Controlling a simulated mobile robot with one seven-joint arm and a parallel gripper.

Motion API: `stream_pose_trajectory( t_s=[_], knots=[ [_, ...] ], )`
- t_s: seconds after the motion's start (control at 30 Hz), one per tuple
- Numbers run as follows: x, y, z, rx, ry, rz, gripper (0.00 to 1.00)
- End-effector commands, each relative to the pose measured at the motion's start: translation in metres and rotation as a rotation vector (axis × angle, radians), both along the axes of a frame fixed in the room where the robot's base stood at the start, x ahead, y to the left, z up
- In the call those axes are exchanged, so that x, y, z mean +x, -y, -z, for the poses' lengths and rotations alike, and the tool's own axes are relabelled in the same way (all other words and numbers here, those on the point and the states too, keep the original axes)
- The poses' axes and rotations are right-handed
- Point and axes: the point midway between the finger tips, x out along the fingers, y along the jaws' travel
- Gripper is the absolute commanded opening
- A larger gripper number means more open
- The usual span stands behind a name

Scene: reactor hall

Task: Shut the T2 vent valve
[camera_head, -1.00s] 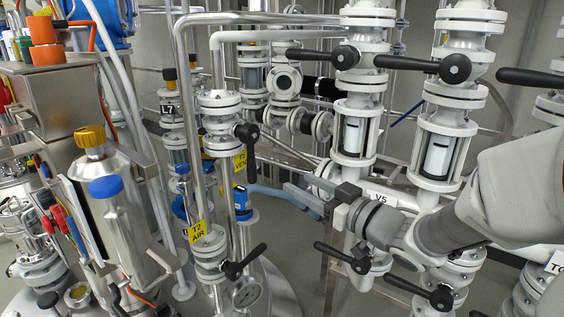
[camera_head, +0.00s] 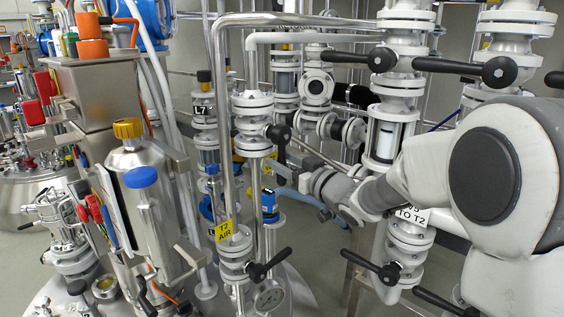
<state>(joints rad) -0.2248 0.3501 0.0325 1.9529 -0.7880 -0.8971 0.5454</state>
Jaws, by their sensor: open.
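The T2 vent valve (camera_head: 253,122) is a white flanged valve on a vertical pipe, left of centre. Its black handle (camera_head: 279,134) has a round hub on the valve's right side, and its lever hangs down, roughly in line with the pipe. A yellow tag (camera_head: 267,166) is partly visible below the valve; its text is not readable now. My gripper (camera_head: 287,164) reaches in from the right with its fingers open, at the lower part of the lever. Whether the lever lies between the fingers or touches them is not clear.
Pipes and more black-levered valves (camera_head: 388,272) crowd the right.

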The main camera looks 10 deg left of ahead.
Motion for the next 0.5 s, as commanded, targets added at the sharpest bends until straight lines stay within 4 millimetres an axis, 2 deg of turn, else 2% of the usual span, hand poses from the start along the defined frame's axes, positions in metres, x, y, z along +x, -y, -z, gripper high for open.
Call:
stream_pose_trajectory(
  t_s=[0.13, 0.4, 0.43, 0.5],
  knots=[
    [0.0054, -0.0070, -0.0003, 0.001, 0.001, -0.001, 0.58],
    [0.0065, -0.0076, -0.0005, 0.001, 0.001, 0.000, 0.58],
    [0.0065, -0.0076, -0.0005, 0.001, 0.001, 0.000, 0.56],
    [0.0064, -0.0075, -0.0004, 0.001, 0.001, 0.000, 0.44]
  ],
)
